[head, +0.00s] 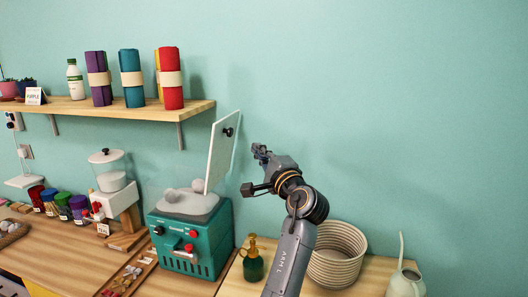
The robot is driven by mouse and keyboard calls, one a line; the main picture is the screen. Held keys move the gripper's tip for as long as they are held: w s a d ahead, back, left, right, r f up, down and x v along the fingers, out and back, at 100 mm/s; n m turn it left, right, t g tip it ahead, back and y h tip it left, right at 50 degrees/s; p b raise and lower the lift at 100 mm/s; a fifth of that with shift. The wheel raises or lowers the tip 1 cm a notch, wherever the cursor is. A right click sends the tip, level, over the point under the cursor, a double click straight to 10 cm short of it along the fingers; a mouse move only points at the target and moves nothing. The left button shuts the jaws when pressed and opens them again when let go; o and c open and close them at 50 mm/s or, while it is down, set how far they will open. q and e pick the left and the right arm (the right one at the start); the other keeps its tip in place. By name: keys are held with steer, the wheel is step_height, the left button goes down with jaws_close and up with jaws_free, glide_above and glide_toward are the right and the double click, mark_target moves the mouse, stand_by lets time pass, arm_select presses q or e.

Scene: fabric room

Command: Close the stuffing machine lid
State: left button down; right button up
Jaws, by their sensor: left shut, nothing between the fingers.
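The stuffing machine (208,241) is a green box with red knobs, standing on the wooden counter. Its lid (219,158) is a pale panel with a black knob, standing raised and nearly upright at the right side of the machine's top. Whitish lumps of stuffing show in the open top. My left gripper (254,171) is shut and empty, just right of the raised lid; a small gap shows between them in the picture. I cannot tell their distance in depth. My right gripper is out of view.
A woven basket (337,256), a green spray bottle (253,262) and a pale watering can (405,283) stand right of the machine. A dispenser (112,185) and several colored jars are to its left. A wall shelf (130,112) holds fabric rolls above.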

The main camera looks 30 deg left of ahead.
arm_select(q)
steer(key=w+a+r+p, duration=0.1)
steer(key=a+p, duration=0.2)
steer(key=a, duration=0.4)
steer(key=shift+w+a+r, duration=0.2)
steer(key=shift+w+r, duration=0.05)
steer(key=shift+r, duration=0.15)
steer(key=shift+w, duration=0.1)
